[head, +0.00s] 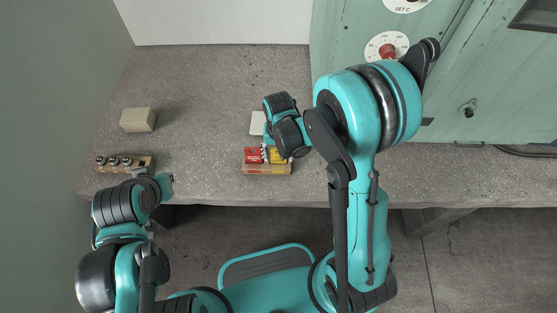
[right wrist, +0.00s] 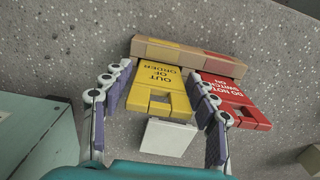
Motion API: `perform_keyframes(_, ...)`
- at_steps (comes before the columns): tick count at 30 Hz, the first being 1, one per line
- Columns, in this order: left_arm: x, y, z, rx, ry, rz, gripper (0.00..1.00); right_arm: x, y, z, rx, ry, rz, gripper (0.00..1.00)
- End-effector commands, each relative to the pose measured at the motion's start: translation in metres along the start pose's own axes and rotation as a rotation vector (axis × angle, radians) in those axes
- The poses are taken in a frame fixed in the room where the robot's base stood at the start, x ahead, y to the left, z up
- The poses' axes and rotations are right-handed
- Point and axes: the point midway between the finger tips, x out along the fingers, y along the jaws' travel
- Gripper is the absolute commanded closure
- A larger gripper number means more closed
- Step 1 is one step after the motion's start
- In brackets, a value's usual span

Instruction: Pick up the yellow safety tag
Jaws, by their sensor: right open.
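The yellow safety tag (right wrist: 158,88), marked "OUT OF ORDER", stands in a wooden holder (right wrist: 190,56) beside a red tag (right wrist: 236,98) marked "DO NOT SWITCH ON". In the head view the yellow tag (head: 278,156) is partly hidden by my right gripper (head: 271,153). In the right wrist view my right gripper (right wrist: 160,112) is open, with one finger on each side of the yellow tag. The finger on the red tag's side lies between the two tags. Whether the fingers touch the yellow tag is unclear. My left gripper (head: 152,178) is at the bench's left front, its fingers barely visible.
A white block (head: 257,122) lies behind the holder. A cream block (head: 138,120) and a wooden piece with several dark round parts (head: 124,162) are at the left. A green cabinet (head: 350,70) with dials stands at the back right. The bench (head: 205,120) is clear between.

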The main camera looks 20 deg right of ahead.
Motion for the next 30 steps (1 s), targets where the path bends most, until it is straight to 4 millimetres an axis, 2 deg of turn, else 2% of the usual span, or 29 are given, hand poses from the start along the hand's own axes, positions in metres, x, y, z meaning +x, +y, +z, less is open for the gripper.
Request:
perform_keyframes(1,0.005,0.000,0.004,0.000,0.000,0.000,1.00,0.011,0.000,0.000,0.000,0.000,0.000,0.41)
perform_keyframes(3,0.007,0.000,0.005,0.000,0.000,0.000,1.00,0.015,0.000,0.000,0.000,0.000,0.000,0.41)
perform_keyframes(9,0.005,0.000,0.004,0.000,0.000,0.000,1.00,0.014,0.000,0.000,0.000,0.000,0.000,0.41)
perform_keyframes(10,0.005,0.000,0.004,0.000,0.000,0.000,1.00,0.014,0.000,0.000,0.000,0.000,0.000,0.47)
perform_keyframes(14,0.005,0.000,0.004,0.000,0.000,0.000,1.00,0.014,0.000,0.000,0.000,0.000,0.000,0.80)
perform_keyframes(25,0.004,0.000,0.003,0.000,0.000,0.000,1.00,0.012,0.000,0.000,0.000,0.000,0.000,0.81)
perform_keyframes(30,-0.006,0.000,-0.004,0.000,0.000,0.000,1.00,-0.013,0.000,0.001,0.000,0.000,0.000,0.81)
